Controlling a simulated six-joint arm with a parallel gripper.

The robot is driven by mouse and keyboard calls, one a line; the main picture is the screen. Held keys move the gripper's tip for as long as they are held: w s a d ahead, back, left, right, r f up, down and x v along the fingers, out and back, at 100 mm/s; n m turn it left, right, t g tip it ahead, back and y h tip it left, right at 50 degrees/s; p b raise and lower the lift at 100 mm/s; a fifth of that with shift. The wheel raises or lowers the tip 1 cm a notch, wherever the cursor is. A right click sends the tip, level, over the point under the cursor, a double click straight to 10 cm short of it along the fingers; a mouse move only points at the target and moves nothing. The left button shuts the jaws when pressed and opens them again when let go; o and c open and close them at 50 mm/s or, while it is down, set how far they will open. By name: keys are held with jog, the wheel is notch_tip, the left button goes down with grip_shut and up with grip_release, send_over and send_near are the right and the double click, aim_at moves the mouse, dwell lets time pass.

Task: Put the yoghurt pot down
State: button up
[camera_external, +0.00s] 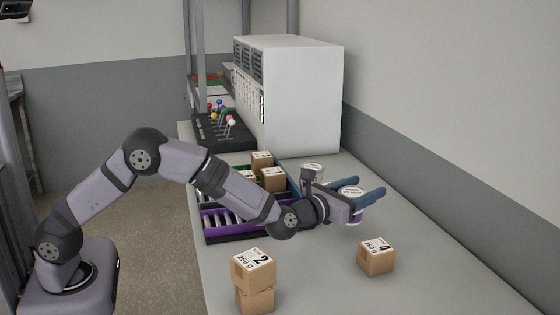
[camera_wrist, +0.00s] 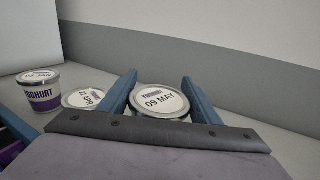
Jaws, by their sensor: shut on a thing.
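My gripper (camera_external: 380,187) has blue fingers and is shut on a yoghurt pot (camera_external: 358,216) with a white lid and purple band. In the wrist view, this pot's lid (camera_wrist: 158,101) reads 09 MAY and sits between the two fingers (camera_wrist: 160,77). The pot looks upright; I cannot tell whether its base touches the counter. A second yoghurt pot (camera_wrist: 40,92) stands upright at the left of the wrist view. Another lid, marked APR (camera_wrist: 82,98), shows just left of the left finger, its body mostly hidden. In the external view one other pot (camera_external: 313,169) shows behind my wrist.
A box marked 4 (camera_external: 376,258) stands on the counter (camera_external: 320,285) nearer the camera. Two stacked boxes (camera_external: 253,270) stand front left. A purple-fronted rack (camera_external: 229,224) and bins with boxes (camera_external: 272,179) lie behind my arm. A white cabinet (camera_external: 305,100) stands at the back.

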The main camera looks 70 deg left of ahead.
aim_at(354, 191)
jog(key=shift+f, duration=1.85)
jog(key=shift+f, duration=0.15)
jog(key=o, duration=1.1)
jog(key=shift+o, duration=0.2)
jog(key=shift+p, duration=0.3)
jog(key=shift+s+d+b, duration=0.15)
jog(key=shift+s+b, duration=0.15)
jog(key=shift+b, duration=0.05)
jog(key=shift+b+v, duration=0.45)
jog(key=shift+v, duration=0.6)
notch_tip(354, 191, up, 6)
jog(key=shift+s+r, duration=0.1)
jog(key=shift+s, duration=0.1)
jog(key=shift+r, duration=0.5)
